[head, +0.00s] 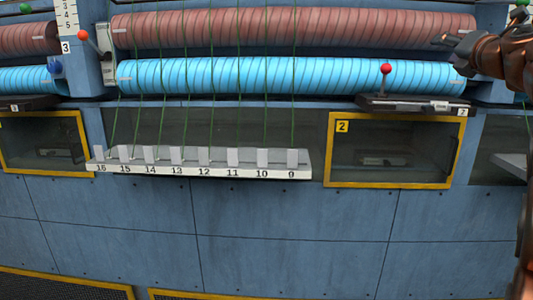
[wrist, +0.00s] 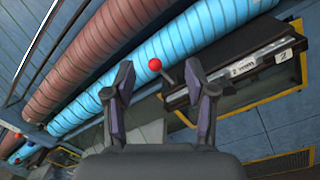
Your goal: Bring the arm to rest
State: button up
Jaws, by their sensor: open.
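My gripper (wrist: 163,95) is open in the wrist view, its two dark fingers spread with nothing between them touching. A red-knobbed lever (wrist: 155,65) shows past the fingertips, apart from them as far as I can see. In the head view my gripper (head: 446,40) is at the upper right, in front of the right end of the red-brown roller (head: 290,28). The same red-knobbed lever (head: 386,69) stands on a dark box below and left of it. My arm runs down the right edge of the head view.
A blue roller (head: 290,75) lies below the red-brown one. Green threads run down to a white numbered rail (head: 215,170). A yellow-framed window marked 2 (head: 328,150) is right of the rail. Another red-knobbed lever (head: 84,36) is at the upper left. The blue panels below are clear.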

jog(key=s+d+f+m+g+h, duration=0.1)
jog(key=s+d+f+m+h, duration=0.2)
jog(key=m, duration=0.5)
jog(key=s+d+f+m+g+h, duration=0.1)
jog(key=s+f+m+h, duration=0.15)
jog(key=m+h, duration=0.5)
jog(key=s+a+f+m+g+y, duration=0.2)
jog(key=s+f+m+g, duration=0.25)
jog(key=f, duration=0.65)
jog(key=s+a+f+m+g+y, duration=0.25)
jog(key=s+f+m, duration=0.2)
jog(key=f, duration=0.75)
jog(key=s+a+f+m+g+y, duration=0.2)
jog(key=s+a+f+g, duration=0.1)
jog(key=s+a+f, duration=0.5)
jog(key=s+a+f+m+g+y, duration=0.15)
jog(key=s+a+f+g, duration=0.3)
jog(key=f, duration=0.55)
jog(key=s+a+f+g+y, duration=0.1)
jog(key=s+a+f+g, duration=0.1)
jog(key=s+a, duration=0.3)
jog(key=s+a+f+g+y, duration=0.2)
jog(key=s+a+f, duration=0.3)
jog(key=s, duration=0.6)
jog(key=shift+a, duration=0.3)
jog(key=shift+y, duration=0.25)
jog(key=shift+r, duration=0.35)
